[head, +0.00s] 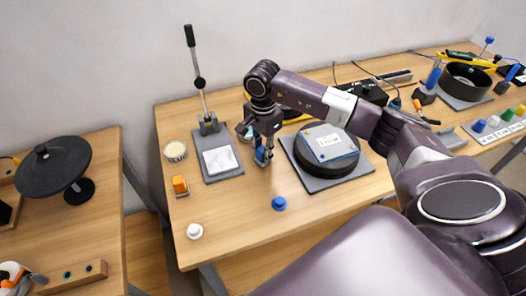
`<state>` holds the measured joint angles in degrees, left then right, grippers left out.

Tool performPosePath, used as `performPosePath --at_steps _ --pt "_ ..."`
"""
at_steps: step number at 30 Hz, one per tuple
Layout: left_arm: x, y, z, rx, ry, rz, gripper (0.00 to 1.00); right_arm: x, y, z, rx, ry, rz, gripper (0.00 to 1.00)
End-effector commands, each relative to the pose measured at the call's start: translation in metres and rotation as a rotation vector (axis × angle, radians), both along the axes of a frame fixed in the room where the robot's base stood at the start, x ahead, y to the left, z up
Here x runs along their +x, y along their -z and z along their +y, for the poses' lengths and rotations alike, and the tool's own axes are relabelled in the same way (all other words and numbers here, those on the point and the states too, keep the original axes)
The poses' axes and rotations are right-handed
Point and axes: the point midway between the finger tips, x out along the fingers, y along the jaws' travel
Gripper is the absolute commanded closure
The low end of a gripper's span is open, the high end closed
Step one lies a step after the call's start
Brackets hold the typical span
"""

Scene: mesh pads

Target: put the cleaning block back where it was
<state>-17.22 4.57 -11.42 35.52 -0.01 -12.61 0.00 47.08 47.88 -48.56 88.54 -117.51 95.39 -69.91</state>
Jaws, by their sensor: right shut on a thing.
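My right gripper (262,158) is shut on a small blue block, which I take to be the cleaning block (260,155). The fingers partly hide it. The gripper points down between a grey plate with a white sheet (220,160) and a grey mat (347,179) bearing a round black pad (323,160). I cannot tell whether the block touches the table. My left gripper is not in view.
A lever stand (200,85) rises behind the plate. An orange block (180,185), a white knob (194,231) and a blue knob (279,203) are on the wooden table (235,230). A black disc (52,166) stands on the left table. The front middle is clear.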

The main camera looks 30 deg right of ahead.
Motion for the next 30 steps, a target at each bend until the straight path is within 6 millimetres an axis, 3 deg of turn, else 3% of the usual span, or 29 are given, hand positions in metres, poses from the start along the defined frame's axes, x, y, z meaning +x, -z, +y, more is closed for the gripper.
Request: performPosePath --at_steps 3,4,8,20,23,30 --pt "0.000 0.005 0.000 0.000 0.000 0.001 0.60 0.000 0.004 0.000 -0.001 0.000 0.000 1.00" --pt "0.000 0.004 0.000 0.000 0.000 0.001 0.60 0.000 0.003 0.000 -0.001 0.000 0.000 0.77" --pt "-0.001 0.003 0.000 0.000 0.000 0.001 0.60 0.000 0.003 0.000 0.000 0.000 0.000 0.63" --pt "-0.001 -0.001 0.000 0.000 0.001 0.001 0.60 0.000 -0.004 0.000 0.000 0.000 -0.001 0.62" --pt "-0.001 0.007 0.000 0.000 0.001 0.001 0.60 0.001 -0.017 0.000 0.000 -0.001 -0.005 0.62" --pt "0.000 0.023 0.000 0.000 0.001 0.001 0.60 0.002 -0.069 0.000 -0.001 -0.001 -0.007 0.62"
